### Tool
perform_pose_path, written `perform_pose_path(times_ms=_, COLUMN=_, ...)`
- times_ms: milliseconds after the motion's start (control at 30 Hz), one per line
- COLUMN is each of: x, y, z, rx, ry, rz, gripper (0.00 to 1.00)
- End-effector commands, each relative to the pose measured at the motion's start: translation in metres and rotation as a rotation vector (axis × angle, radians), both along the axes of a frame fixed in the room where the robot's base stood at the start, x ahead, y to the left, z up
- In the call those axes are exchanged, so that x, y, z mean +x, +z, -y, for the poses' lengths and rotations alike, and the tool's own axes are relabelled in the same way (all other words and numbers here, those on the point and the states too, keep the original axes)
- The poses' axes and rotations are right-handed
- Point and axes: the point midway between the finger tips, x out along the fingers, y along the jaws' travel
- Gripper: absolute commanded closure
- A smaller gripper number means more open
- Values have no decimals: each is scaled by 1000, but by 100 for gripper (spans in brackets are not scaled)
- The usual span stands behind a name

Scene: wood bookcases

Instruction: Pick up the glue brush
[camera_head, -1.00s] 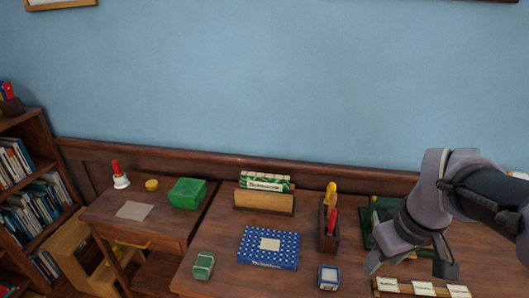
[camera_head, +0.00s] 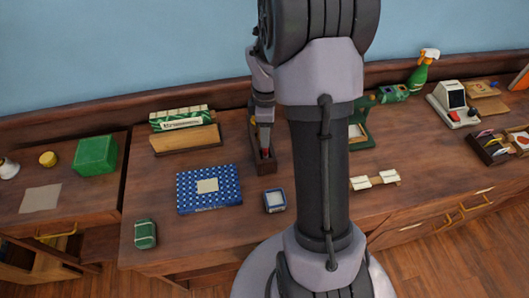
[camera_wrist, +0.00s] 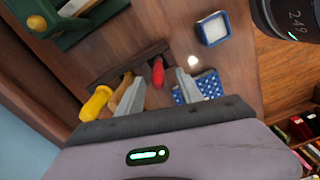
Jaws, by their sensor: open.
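In the wrist view, a dark wooden holder (camera_wrist: 110,75) carries a yellow-handled tool (camera_wrist: 97,104), a tan wooden handle (camera_wrist: 123,90) and a red handle (camera_wrist: 158,73). I cannot tell for certain which of them is the glue brush. My gripper (camera_wrist: 160,79) is open, with the red handle appearing between its fingertips and the tan handle partly behind the left finger. I cannot tell whether it touches any handle.
A blue-and-white box (camera_head: 209,188) and a small blue tub (camera_head: 275,200) lie left of and in front of the holder. A wooden rack with a striped box (camera_head: 184,143) is behind left. A green device (camera_head: 360,130) stands to the right, close by.

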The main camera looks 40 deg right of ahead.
Motion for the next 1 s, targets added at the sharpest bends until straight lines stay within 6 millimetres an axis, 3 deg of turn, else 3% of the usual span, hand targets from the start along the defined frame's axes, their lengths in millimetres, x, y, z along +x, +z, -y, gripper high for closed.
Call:
perform_pose_path(times_ms=200, x=0, y=-44, z=1, rx=1, ry=0, rz=-3, gripper=57)
perform_pose_path(times_ms=267, x=1, y=-50, z=1, rx=1, ry=0, rz=-2, gripper=57)
perform_pose_path(times_ms=467, x=1, y=-48, z=1, rx=0, ry=0, rz=0, gripper=59)
perform_pose_path(times_ms=667, x=1, y=-48, z=1, rx=0, ry=0, rz=0, gripper=98)
perform_pose_path(times_ms=1000, x=1, y=-46, z=1, rx=0, ry=-1, rz=0, gripper=100)
